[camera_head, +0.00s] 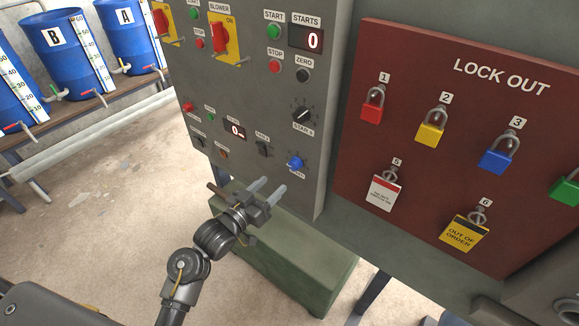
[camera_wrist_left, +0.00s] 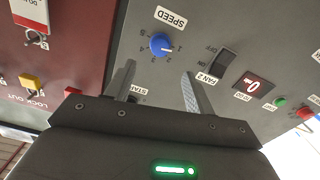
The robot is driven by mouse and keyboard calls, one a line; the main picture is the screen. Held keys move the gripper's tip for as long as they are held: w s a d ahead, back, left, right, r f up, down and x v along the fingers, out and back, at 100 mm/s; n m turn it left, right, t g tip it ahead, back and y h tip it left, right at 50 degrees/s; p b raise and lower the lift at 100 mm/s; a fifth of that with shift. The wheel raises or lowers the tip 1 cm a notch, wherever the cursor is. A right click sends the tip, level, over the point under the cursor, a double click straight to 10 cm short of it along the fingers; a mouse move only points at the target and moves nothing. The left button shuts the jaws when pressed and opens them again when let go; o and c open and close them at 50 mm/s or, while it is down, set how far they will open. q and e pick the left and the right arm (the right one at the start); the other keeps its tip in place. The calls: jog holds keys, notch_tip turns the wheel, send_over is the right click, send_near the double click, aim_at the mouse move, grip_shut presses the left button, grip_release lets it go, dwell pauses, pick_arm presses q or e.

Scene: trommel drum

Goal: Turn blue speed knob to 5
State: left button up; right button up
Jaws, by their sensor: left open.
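The blue speed knob (camera_head: 295,162) is on the lower right of the grey control panel (camera_head: 262,95). In the left wrist view the knob (camera_wrist_left: 161,44) sits on a numbered dial under an upside-down SPEED label. A pale pointer mark shows on its right side; the number it points to is too small to read surely. My left gripper (camera_head: 268,187) is open and empty, below and left of the knob. In the left wrist view its fingers (camera_wrist_left: 158,68) spread apart below the knob, not touching it. My right gripper is not in view.
The FAN 2 switch (camera_wrist_left: 220,65) and a small display (camera_wrist_left: 253,86) are beside the knob. A black selector knob (camera_head: 301,113) is above it. A red lockout board (camera_head: 440,150) with padlocks stands right. A green box (camera_head: 300,262) is below the panel.

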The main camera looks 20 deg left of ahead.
aim_at(292, 166)
pick_arm(q)
jog(key=p+x, duration=0.2)
jog(key=x, duration=0.7)
jog(key=shift+w+d, duration=0.1)
jog(key=shift+w, duration=0.25)
jog(key=c, duration=0.9)
jog(key=shift+c, duration=0.4)
